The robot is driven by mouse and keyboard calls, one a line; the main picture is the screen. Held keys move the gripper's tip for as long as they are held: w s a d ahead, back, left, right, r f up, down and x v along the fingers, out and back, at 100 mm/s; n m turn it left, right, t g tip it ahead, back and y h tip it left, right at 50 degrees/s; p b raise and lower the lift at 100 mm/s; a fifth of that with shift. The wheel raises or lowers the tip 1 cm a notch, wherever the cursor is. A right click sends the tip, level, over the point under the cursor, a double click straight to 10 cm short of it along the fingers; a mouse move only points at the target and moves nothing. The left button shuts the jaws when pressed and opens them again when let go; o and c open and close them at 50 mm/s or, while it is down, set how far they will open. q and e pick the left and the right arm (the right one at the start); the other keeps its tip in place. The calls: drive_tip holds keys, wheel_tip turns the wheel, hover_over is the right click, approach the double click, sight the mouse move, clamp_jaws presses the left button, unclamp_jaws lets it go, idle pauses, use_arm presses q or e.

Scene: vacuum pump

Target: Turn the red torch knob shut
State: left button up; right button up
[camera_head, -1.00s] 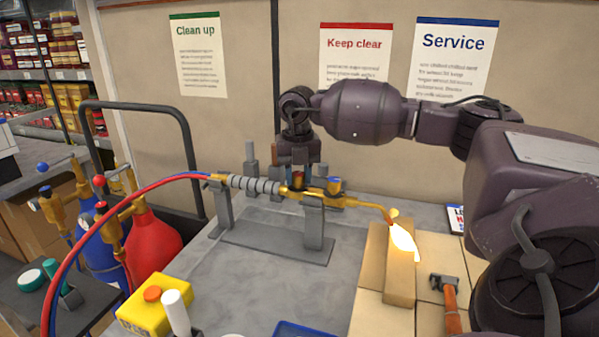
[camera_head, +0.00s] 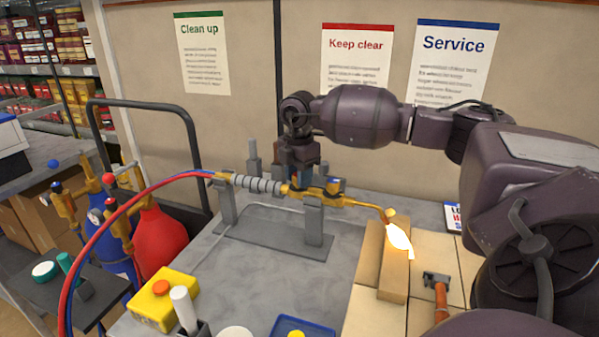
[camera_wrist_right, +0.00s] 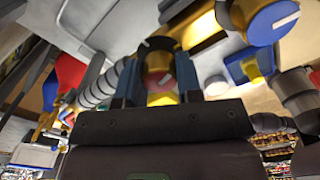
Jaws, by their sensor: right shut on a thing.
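The brass torch (camera_head: 350,200) lies level in a grey stand (camera_head: 313,225), with a bright flame (camera_head: 399,238) at its tip on the right. My right gripper (camera_head: 301,180) reaches down from above onto the torch's valve body. In the right wrist view, its two fingers are shut on the red knob (camera_wrist_right: 159,81), one on each side. The knob is mostly hidden by the fingers in the head view. A blue knob (camera_head: 334,183) sits beside it on the torch; it also shows in the wrist view (camera_wrist_right: 272,20). My left gripper is not in view.
Red and blue hoses (camera_head: 130,203) run from the torch to a red cylinder (camera_head: 160,240) and a blue cylinder (camera_head: 118,262) on a cart. A yellow box (camera_head: 150,312) stands in front. Tan blocks (camera_head: 396,275) lie under the flame, with a hammer (camera_head: 440,300) to their right.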

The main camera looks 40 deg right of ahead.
drive_tip(key=shift+r+m+p, duration=0.1)
drive_tip(key=shift+m+p, duration=0.3)
drive_tip(key=shift+m, duration=1.2)
drive_tip(key=o, duration=0.9)
drive_tip(key=shift+o, duration=0.2)
wheel_tip(320, 180, up, 11)
drive_tip(key=shift+f, duration=0.2)
